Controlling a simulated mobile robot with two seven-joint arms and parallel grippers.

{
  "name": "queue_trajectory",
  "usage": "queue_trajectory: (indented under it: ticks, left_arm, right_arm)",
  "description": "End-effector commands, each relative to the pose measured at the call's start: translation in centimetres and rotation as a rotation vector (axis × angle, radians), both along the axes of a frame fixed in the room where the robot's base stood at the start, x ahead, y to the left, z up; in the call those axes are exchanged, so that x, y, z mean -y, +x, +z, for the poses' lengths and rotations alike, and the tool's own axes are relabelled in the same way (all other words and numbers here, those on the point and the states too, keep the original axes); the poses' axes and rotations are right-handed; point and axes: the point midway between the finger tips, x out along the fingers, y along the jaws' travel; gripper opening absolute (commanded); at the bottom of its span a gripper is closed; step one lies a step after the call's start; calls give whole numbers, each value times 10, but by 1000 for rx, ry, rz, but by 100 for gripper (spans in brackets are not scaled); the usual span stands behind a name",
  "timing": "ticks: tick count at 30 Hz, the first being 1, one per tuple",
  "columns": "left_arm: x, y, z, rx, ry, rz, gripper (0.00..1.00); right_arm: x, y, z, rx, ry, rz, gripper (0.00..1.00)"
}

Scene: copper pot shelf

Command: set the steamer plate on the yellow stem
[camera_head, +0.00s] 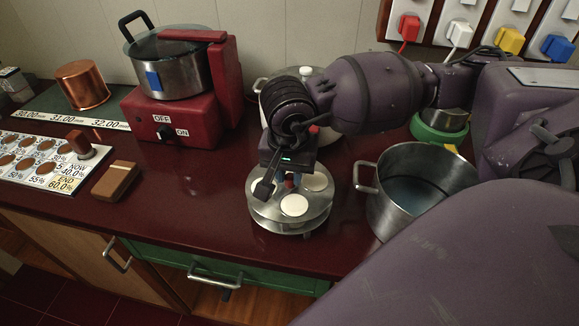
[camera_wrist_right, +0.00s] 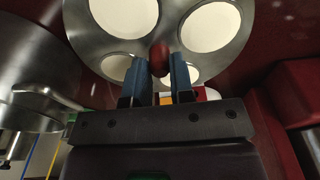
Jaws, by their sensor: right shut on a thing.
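The steamer plate (camera_head: 318,207) is a round silver plate with white discs in its wells; it also shows in the right wrist view (camera_wrist_right: 178,14). My right gripper (camera_head: 282,182) is over its middle, shut on the plate's red centre knob (camera_wrist_right: 160,58) between two blue-tipped fingers. A second silver rim shows just below the plate; whether the two touch is unclear. A small yellow patch (camera_wrist_right: 166,100) shows between the fingers, but I cannot tell whether it is the yellow stem. My left gripper is not in view.
An open steel pot (camera_head: 412,190) stands close right of the plate. A lidded pot on a red cooker (camera_head: 180,110) stands at the back left. A brown block (camera_head: 116,181) lies at the left. The counter between block and plate is clear.

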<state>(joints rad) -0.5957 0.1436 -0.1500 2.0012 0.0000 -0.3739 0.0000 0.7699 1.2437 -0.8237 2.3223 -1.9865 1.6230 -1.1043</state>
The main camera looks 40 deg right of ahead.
Motion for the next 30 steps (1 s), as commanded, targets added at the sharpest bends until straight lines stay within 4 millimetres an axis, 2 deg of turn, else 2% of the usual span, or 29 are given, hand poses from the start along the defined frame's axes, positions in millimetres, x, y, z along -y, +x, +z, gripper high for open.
queue_trajectory:
  ticks: [19,20,24,26,30]
  left_arm:
    - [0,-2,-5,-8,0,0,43]
    - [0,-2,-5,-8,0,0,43]
    - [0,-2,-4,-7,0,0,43]
    - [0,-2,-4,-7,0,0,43]
    - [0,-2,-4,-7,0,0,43]
  right_arm:
    - [0,0,-4,0,0,0,0]
    - [0,0,-4,0,0,0,23]
    - [0,0,-4,1,-1,0,45]
    - [0,0,-4,0,0,0,52]
    - [0,0,-4,0,0,0,52]
